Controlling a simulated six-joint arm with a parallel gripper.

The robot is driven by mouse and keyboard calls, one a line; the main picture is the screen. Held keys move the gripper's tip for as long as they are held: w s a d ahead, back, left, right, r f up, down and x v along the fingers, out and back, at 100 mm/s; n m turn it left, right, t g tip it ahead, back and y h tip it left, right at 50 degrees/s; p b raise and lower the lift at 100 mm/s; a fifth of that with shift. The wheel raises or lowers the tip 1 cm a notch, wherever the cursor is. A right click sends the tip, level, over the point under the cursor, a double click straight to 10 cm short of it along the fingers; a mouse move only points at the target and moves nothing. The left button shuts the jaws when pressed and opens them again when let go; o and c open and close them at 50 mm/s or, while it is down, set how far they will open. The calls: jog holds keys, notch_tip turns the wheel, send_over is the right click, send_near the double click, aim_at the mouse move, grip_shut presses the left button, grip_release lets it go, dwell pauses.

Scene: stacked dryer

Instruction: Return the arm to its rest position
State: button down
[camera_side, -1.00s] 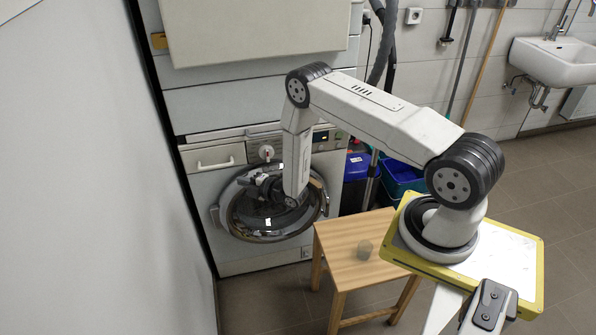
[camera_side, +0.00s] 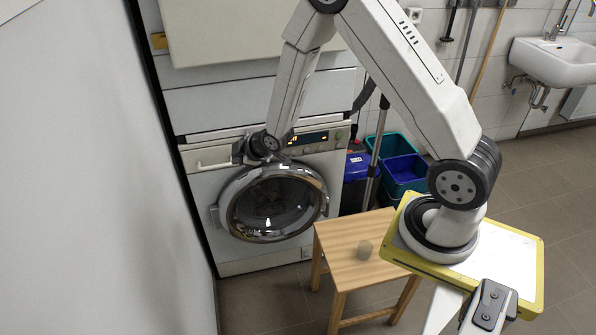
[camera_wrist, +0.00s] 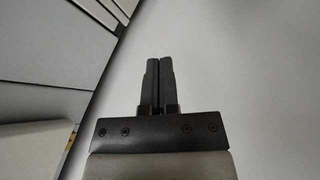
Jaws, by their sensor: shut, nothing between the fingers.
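My gripper (camera_wrist: 159,82) is shut and empty in the wrist view, its two dark fingers side by side against a plain pale wall. In the side view my gripper (camera_side: 240,152) is in front of the upper part of the washing-machine-like appliance (camera_side: 205,185), above its round door (camera_side: 272,203). My arm is raised, with its elbow at the top edge of the picture. The round door looks closed, and the gripper is apart from its glass.
A pale wall (camera_side: 100,170) runs along the left. Blue bins (camera_side: 405,170) and a sink (camera_side: 555,62) are at the right.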

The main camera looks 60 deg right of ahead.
jog(key=s+a+r+m+g, duration=0.3)
jog(key=s+r+m, duration=0.1)
jog(key=s, duration=0.6)
jog(key=s+a+r+m+g, duration=0.3)
jog(key=s+r+m+g, duration=0.1)
jog(key=s, duration=0.7)
jog(key=shift+r+m, duration=0.3)
jog(key=shift+r, duration=0.4)
